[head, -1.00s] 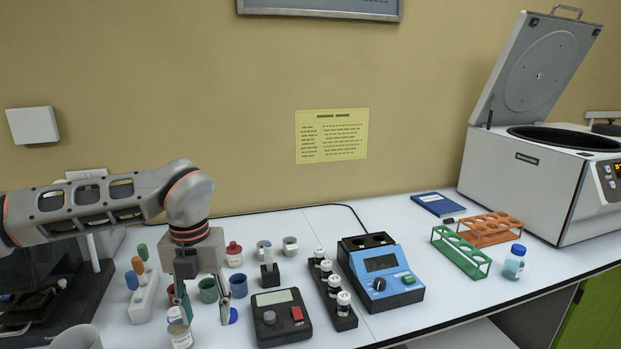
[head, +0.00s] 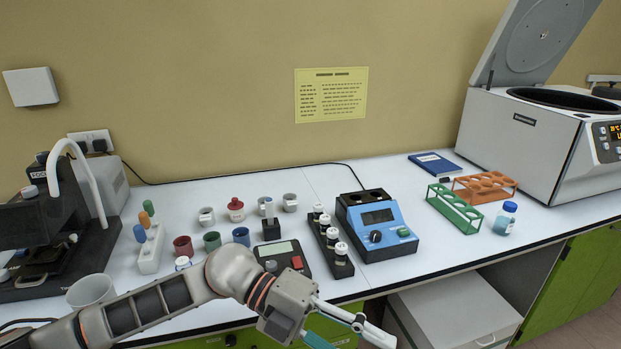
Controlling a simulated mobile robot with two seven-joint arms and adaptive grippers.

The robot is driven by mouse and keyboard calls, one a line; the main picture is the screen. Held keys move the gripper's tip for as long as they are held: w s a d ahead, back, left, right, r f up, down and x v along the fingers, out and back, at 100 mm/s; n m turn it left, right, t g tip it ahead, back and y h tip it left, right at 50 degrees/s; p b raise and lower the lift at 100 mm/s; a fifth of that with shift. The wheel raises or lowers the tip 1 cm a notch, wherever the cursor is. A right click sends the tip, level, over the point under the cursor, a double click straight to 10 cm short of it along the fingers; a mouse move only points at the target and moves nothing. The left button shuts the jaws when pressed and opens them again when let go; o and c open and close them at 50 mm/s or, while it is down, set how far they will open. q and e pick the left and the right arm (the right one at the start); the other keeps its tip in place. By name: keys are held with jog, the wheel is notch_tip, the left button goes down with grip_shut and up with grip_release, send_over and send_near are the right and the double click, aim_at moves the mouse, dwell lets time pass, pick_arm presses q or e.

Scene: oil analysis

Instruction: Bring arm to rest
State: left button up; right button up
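My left arm (head: 180,295) comes in from the lower left and runs along the front edge of the bench. My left gripper (head: 340,338) hangs in front of the bench edge, pointing down and to the right. Its two fingers are spread apart, one white-grey and one teal, with nothing seen between them. The lower finger is partly cut off by the frame's bottom edge. My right gripper is not in view.
Near the arm stand a white beaker (head: 91,291), a black meter (head: 283,258) and a black vial rack (head: 330,247). A blue device (head: 376,226), green rack (head: 455,210), orange rack (head: 485,186) and open centrifuge (head: 530,140) stand farther right. Bare bench lies between them.

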pick_arm(q)
jog(key=w+r+n+t+h, duration=0.55)
jog(key=n+t+h, duration=0.25)
jog(key=n+t, duration=0.25)
jog(key=w+a+f+n+t+y, duration=0.3)
jog(key=a+f+n+t+y, duration=0.25)
jog(key=f+n, duration=0.2)
jog(key=w+a+f+n+t+y, duration=0.4)
jog(key=a+f+n+t, duration=0.2)
jog(key=n, duration=0.2)
jog(key=s+a+f+n+g+y, duration=0.1)
jog(key=s+a+f+n+y, duration=0.1)
jog(key=s+a+f, duration=0.3)
jog(key=s+a+f+n+g+y, duration=0.2)
jog(key=s+a+f+n+y, duration=0.1)
jog(key=f, duration=0.9)
jog(key=s+a+f+n+g+y, duration=0.2)
jog(key=s+a+f+n+y, duration=0.1)
jog(key=s+a+f, duration=0.4)
jog(key=shift+a+f+y, duration=0.65)
jog(key=shift+a+f, duration=0.2)
jog(key=shift+a, duration=0.2)
